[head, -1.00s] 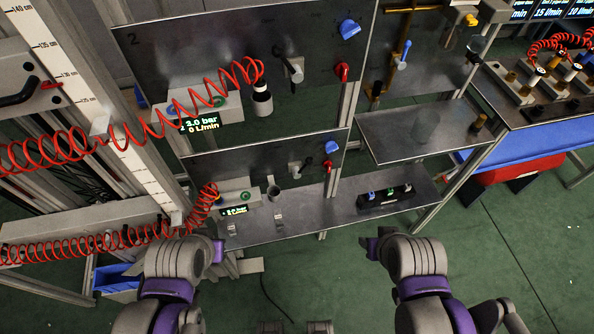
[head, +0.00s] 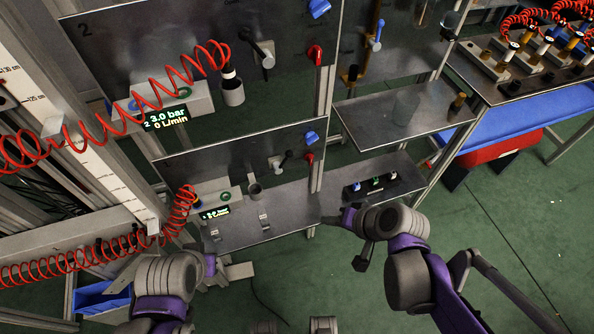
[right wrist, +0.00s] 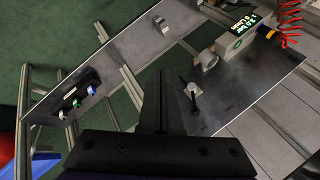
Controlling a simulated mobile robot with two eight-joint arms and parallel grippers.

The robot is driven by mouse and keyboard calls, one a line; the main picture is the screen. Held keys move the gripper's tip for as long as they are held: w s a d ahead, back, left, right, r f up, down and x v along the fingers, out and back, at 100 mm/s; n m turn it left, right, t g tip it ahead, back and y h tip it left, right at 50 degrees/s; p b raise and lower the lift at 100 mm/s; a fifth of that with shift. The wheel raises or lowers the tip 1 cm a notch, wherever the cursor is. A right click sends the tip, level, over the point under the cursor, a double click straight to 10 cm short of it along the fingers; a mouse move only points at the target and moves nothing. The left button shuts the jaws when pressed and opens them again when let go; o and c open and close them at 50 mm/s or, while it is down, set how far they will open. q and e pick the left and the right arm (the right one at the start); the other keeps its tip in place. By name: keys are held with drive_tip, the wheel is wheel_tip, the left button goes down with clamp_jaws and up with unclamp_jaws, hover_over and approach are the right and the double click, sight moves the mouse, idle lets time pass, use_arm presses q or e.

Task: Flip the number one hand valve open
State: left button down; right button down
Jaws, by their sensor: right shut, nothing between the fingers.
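The same valve shows in the right wrist view (right wrist: 192,90), to the right of the fingertips. The upper panel, marked 2, has its own hand valve (head: 266,58). My right gripper (head: 328,221) is over the front of the lower shelf, right of and apart from the lower valve. Its black fingers (right wrist: 162,75) are shut and empty. My left gripper (head: 210,264) is low at the left, its fingers mostly hidden.
Blue knobs (head: 311,138) and red knobs (head: 309,158) sit by the valves. A black block (head: 376,186) with coloured tops stands on the lower shelf. A red coiled hose (head: 120,244) runs at the left. A glass beaker (head: 405,107) stands on the right shelf.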

drive_tip(key=w+a+f+m+t+y+b, duration=0.35)
drive_tip(key=w+f+y+b, duration=0.2)
drive_tip(key=w, duration=0.35)
drive_tip(key=w+d+f+m+t+y+b, duration=0.3)
drive_tip(key=d+m+t+y+b, duration=0.1)
drive_tip(key=d+m+t, duration=0.2)
drive_tip(key=shift+w+d+m, duration=0.2)
drive_tip(key=shift+d+m, duration=0.25)
drive_tip(key=shift+d, duration=0.25)
drive_tip(key=shift+w+a+r, duration=0.1)
drive_tip(key=s+a+r+p+x, duration=0.1)
drive_tip(key=s+x, duration=0.1)
drive_tip(key=x, duration=1)
drive_tip(key=shift+a+r, duration=0.35)
drive_tip(key=shift+a, duration=0.15)
drive_tip(key=shift+w+r, duration=0.15)
